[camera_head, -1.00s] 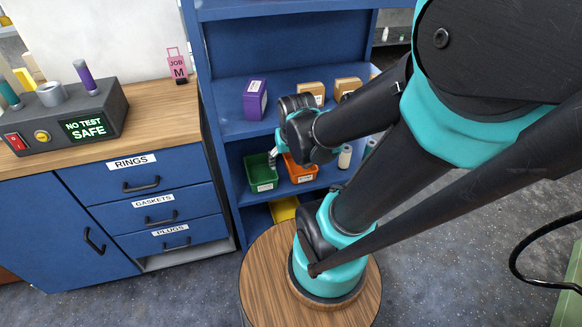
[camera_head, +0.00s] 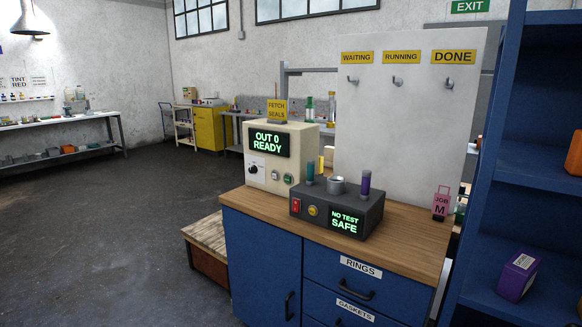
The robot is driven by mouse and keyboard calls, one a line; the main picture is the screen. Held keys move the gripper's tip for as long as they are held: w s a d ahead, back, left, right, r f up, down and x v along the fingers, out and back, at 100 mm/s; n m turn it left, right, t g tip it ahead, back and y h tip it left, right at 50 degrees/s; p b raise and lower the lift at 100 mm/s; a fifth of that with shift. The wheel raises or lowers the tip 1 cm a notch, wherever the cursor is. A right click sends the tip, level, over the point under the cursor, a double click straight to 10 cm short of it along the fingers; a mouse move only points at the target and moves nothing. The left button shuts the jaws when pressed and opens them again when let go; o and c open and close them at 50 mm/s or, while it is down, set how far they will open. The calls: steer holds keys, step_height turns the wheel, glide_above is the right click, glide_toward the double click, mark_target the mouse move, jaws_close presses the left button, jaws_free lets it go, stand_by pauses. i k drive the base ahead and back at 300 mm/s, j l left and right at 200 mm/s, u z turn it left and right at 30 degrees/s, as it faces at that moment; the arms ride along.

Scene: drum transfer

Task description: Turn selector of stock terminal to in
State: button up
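The stock terminal (camera_head: 263,147) is a beige box on the left end of the wooden counter. Its screen (camera_head: 269,143) reads "OUT 0 READY" in green. The selector (camera_head: 254,169) is a dark knob on a white plate at the lower left of its front; its pointer is too small to read. A white button and a green button (camera_head: 288,180) sit to its right. A yellow sign (camera_head: 277,109) on top reads "FETCH SEALS". My gripper is not in view.
A dark test box (camera_head: 336,207) reading "NO TEST SAFE" stands right of the terminal. A pink tag (camera_head: 441,203) marked "JOB M" stands further right. A blue shelf (camera_head: 490,170) is at the right edge. A low wooden platform (camera_head: 210,240) is left of the cabinet; open floor lies beyond.

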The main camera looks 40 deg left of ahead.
mark_target(253, 170)
steer(key=u, duration=1.5)
